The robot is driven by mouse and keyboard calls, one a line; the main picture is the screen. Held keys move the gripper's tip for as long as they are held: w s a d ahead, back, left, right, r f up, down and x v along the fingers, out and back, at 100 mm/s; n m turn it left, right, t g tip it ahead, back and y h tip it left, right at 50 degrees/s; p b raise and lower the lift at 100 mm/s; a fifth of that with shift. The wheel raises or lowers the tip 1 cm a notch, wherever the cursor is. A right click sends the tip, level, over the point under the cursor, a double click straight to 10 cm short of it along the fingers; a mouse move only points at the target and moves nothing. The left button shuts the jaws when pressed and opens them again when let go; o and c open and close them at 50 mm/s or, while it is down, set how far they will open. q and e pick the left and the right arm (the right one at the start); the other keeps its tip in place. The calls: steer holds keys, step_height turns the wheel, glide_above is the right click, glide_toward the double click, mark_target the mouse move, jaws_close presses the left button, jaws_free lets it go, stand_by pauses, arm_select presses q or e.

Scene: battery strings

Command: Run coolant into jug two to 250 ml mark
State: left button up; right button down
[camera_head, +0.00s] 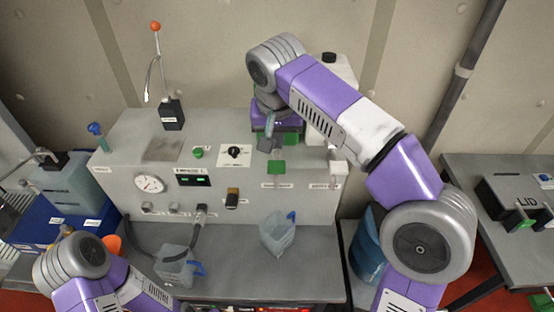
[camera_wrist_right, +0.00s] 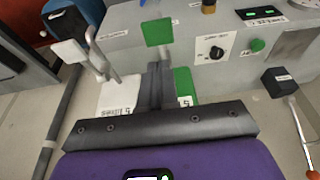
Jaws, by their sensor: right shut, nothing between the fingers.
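A clear jug with a blue handle (camera_head: 278,238) stands on the bench below the right part of the grey machine. Another clear jug with a blue handle (camera_head: 174,270) stands further left, with a dark hose reaching it. I cannot read a number or a liquid level on either. My right gripper (camera_head: 268,143) is shut and empty at the machine's top front edge, close to a green-tagged tap handle (camera_head: 277,167). In the right wrist view its fingers (camera_wrist_right: 160,68) point toward the green tag (camera_wrist_right: 158,32). A white-tagged tap handle (camera_head: 338,168) is to the right. My left gripper is out of view.
The machine's front (camera_head: 265,203) has a round gauge (camera_head: 149,184), a lit green display (camera_head: 196,180), a black knob (camera_head: 234,152) and a green button (camera_head: 197,152). A blue drum (camera_head: 366,250) stands right of the bench. The bench (camera_head: 235,280) is clear between the jugs.

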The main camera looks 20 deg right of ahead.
mark_target(277, 163)
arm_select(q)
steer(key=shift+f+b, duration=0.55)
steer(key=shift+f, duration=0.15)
arm_select(e)
steer(key=x, duration=0.4)
steer(key=s+x, duration=0.1)
steer(key=x, duration=0.1)
steer(key=shift+a, duration=0.1)
steer(key=shift+f, duration=0.1)
